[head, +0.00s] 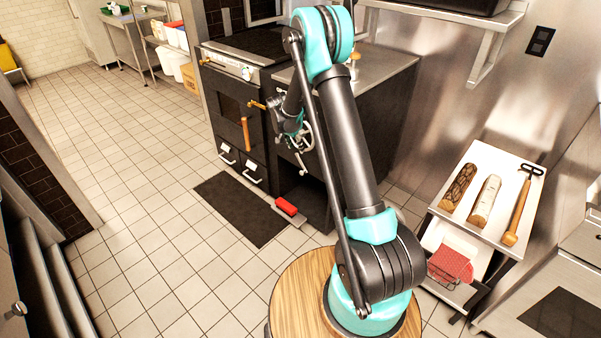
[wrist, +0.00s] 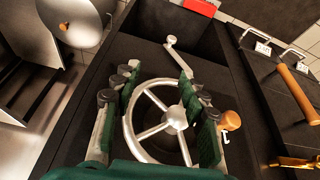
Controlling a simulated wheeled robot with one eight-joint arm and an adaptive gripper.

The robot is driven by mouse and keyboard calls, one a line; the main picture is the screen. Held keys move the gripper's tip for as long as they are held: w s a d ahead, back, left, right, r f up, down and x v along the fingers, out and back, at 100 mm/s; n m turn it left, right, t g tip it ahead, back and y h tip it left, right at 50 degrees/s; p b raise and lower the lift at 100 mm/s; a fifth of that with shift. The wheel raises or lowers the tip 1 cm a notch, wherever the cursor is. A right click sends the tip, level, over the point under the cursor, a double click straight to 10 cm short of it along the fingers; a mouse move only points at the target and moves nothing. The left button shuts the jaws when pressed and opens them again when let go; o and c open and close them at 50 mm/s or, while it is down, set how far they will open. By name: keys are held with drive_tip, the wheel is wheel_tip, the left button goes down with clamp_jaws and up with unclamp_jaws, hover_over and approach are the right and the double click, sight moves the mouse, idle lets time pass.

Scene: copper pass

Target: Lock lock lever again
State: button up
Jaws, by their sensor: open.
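The lock lever appears to be the short silver crank-shaped bar (wrist: 183,60) on the dark stove front, just beyond the wheel's rim in the wrist view. It angles down and right from a round end. The silver spoked handwheel (wrist: 174,118) has a wooden knob at its right. My gripper (wrist: 157,76) is open and empty, its green-padded fingers spread in front of the wheel. The lever's round end shows beyond the fingertips; its lower end is close to the right finger. I cannot tell whether they touch. In the head view my gripper (head: 291,121) is beside the wheel (head: 304,137), partly hidden.
An oven door with a wooden handle (head: 245,133) and brass latch (head: 257,104) adjoins the wheel panel. A red block (head: 286,206) lies low in front. A side table (head: 503,167) holds two logs and a wooden-handled tool. The tiled floor (head: 140,200) at left is clear.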

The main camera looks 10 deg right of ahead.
drive_tip(key=w+a+f+m, duration=0.1)
drive_tip(key=w+a+f, duration=0.15)
drive_tip(key=f, duration=0.25)
approach(301, 172)
drive_tip(key=shift+h, duration=0.3)
drive_tip(key=x, duration=0.9)
drive_tip(key=shift+a+f, duration=0.1)
drive_tip(key=shift+a, duration=0.15)
clamp_jaws()
